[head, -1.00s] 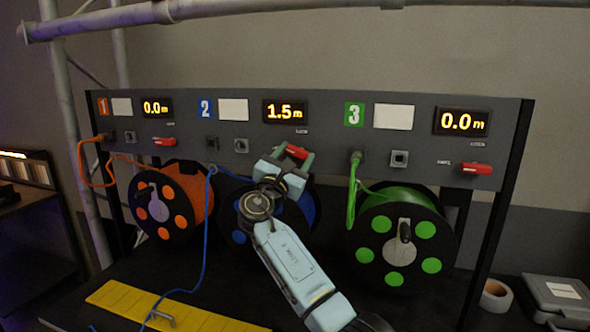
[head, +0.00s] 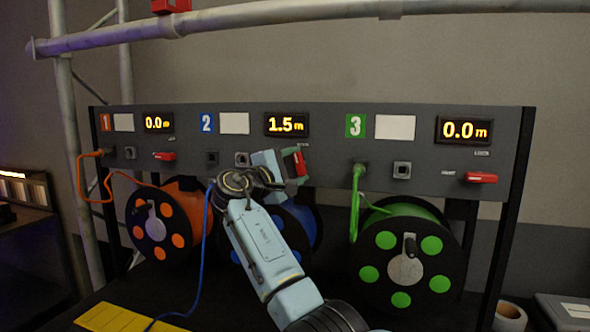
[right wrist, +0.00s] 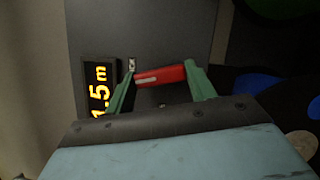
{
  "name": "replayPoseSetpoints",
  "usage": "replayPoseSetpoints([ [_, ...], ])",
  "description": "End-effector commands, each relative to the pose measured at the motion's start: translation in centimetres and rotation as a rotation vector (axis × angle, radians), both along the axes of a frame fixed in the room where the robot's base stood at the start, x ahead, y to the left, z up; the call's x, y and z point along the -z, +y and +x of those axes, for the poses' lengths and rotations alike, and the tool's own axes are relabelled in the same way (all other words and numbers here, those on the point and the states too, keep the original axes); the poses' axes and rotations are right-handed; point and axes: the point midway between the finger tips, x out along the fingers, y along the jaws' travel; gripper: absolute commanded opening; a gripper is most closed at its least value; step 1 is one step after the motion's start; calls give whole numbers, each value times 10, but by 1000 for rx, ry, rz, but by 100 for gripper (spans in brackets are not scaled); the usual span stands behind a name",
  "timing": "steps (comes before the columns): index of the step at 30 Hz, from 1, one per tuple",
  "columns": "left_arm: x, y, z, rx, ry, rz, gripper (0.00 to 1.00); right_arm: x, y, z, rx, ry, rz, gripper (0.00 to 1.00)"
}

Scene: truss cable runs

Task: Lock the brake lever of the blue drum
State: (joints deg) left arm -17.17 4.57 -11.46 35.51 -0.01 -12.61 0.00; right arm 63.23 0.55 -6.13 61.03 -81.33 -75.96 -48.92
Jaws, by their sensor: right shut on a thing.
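The blue drum (head: 305,222) stands in the middle under the number 2 section of the panel, partly hidden behind my right arm. Its red brake lever (head: 300,164) shows on the panel below the 1.5 m display, partly covered by my gripper. My right gripper (head: 292,164) is at the panel, shut on this lever. In the right wrist view the red lever (right wrist: 160,76) lies between the two green fingers, one at each end of it. My left gripper is not in view.
The orange drum (head: 162,225) and green drum (head: 408,255) stand on either side. Their red levers (head: 164,156) (head: 481,177) lie about level. A blue cable (head: 204,245) hangs left of my arm. A yellow strip (head: 115,318) lies in front.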

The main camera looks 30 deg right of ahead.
Motion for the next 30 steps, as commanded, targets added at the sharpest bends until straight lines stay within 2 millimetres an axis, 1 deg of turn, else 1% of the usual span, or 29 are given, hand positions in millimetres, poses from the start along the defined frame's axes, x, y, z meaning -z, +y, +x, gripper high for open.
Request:
replayPoseSetpoints([
  [6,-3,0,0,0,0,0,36,-1,0,0,0,-115,103,32],
  [13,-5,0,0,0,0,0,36,-1,0,0,-1,-195,170,32],
  [30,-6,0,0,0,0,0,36,-1,0,-1,-1,-234,205,32],
])
